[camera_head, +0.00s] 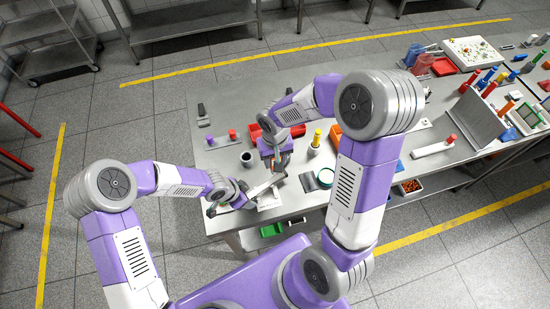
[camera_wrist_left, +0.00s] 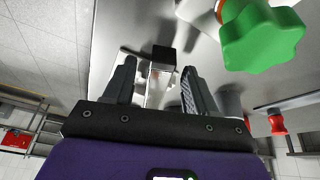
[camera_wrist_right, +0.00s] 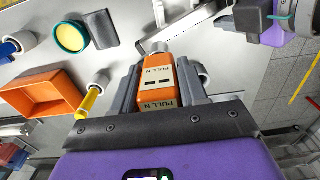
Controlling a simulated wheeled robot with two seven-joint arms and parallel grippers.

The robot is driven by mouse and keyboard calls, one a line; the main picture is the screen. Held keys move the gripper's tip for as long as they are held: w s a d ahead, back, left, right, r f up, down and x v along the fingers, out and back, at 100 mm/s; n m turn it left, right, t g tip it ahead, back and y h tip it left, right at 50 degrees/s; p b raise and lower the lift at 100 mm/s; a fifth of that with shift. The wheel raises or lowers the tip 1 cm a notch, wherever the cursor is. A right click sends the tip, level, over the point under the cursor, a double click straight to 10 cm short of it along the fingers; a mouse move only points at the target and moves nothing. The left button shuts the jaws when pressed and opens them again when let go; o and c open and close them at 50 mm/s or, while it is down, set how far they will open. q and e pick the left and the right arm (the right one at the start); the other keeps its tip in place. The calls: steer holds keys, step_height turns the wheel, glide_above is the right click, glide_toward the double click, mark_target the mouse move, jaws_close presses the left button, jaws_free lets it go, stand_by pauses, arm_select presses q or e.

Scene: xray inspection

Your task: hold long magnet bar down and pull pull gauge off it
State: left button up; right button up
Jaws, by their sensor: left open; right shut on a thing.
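The orange pull gauge (camera_wrist_right: 158,82), marked PULL N, is held between the fingers of my right gripper (camera_wrist_right: 158,68). Its grey metal end points away from the gripper, toward a pale narrow bar (camera_wrist_right: 159,12); whether they touch is unclear. In the head view my right gripper (camera_head: 276,158) is above the near left part of the table. My left gripper (camera_wrist_left: 159,70) is open, with a silvery bar with a black end block (camera_wrist_left: 163,58), likely the long magnet bar, between its fingers. Contact with the fingers cannot be told. In the head view my left gripper (camera_head: 218,203) is low by the table's front edge.
A green star-shaped knob (camera_wrist_left: 262,38) looms close beside my left gripper. An orange bin (camera_wrist_right: 45,97), a yellow-handled tool (camera_wrist_right: 88,101) and a round green-rimmed dish (camera_wrist_right: 71,37) lie near the right gripper. A dark cup (camera_head: 247,159) stands behind the left gripper. The table's far left corner has free room.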

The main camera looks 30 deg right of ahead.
arm_select(q)
steer(key=v, duration=1.2)
steer(key=shift+c, duration=0.3)
steer(key=shift+c, duration=1.3)
steer(key=shift+a+f, duration=0.15)
steer(key=shift+f, duration=0.05)
steer(key=shift+c, duration=0.6)
steer(key=shift+a+f+h, duration=1.2)
steer(key=shift+a+h, duration=0.6)
steer(key=shift+h, duration=0.4)
steer(key=shift+x, duration=5.95)
